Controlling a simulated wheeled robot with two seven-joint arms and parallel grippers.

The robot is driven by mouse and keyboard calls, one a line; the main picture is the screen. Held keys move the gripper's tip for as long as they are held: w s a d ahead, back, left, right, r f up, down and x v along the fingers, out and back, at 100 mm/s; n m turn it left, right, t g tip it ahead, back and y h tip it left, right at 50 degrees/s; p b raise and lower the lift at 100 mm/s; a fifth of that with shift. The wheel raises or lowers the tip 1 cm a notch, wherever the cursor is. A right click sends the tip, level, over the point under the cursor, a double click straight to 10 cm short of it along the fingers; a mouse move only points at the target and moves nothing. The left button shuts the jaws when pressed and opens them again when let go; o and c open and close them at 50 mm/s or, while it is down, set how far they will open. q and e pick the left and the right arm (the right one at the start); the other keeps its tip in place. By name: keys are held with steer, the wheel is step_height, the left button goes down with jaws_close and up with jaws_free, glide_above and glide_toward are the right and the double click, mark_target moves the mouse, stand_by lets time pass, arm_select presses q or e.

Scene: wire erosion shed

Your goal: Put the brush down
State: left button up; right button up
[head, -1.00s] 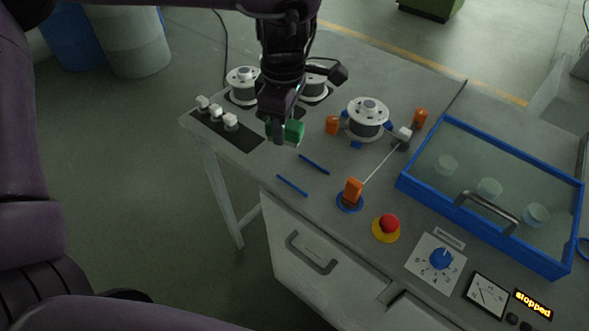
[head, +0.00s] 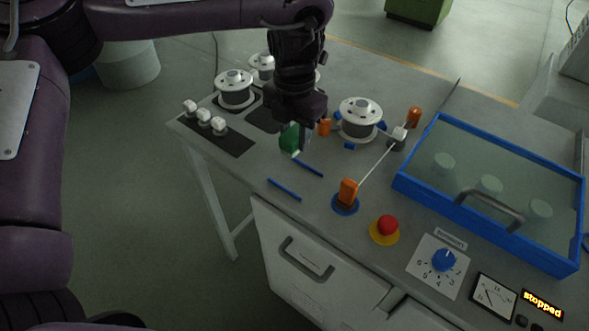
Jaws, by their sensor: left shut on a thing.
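The green brush (head: 288,139) is in my left gripper (head: 297,128), which is shut on it. The dark jaws and wrist hide part of the brush from above. The brush is just behind two short blue strips on the grey table, the upper strip (head: 308,168) and the lower strip (head: 284,190). I cannot tell whether the brush touches the table top. My right gripper is not in view.
A white spool (head: 359,118) and orange blocks stand right of the gripper. A thin wire runs to the front orange block (head: 348,190). A blue-framed clear lid (head: 481,228), a red button (head: 388,225) and a dial (head: 443,260) lie further right. White knobs (head: 204,115) stand left.

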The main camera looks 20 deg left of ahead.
arm_select(q)
step_height(320, 180, down, 10)
steer(key=shift+r+p, duration=0.1)
steer(key=shift+p, duration=0.3)
steer(key=o, duration=1)
steer(key=shift+f, duration=0.2)
steer(key=shift+o, duration=0.2)
step_height(320, 180, up, 12)
steer(key=shift+r+b, duration=0.2)
steer(key=shift+b, duration=0.15)
steer(key=shift+f, duration=0.1)
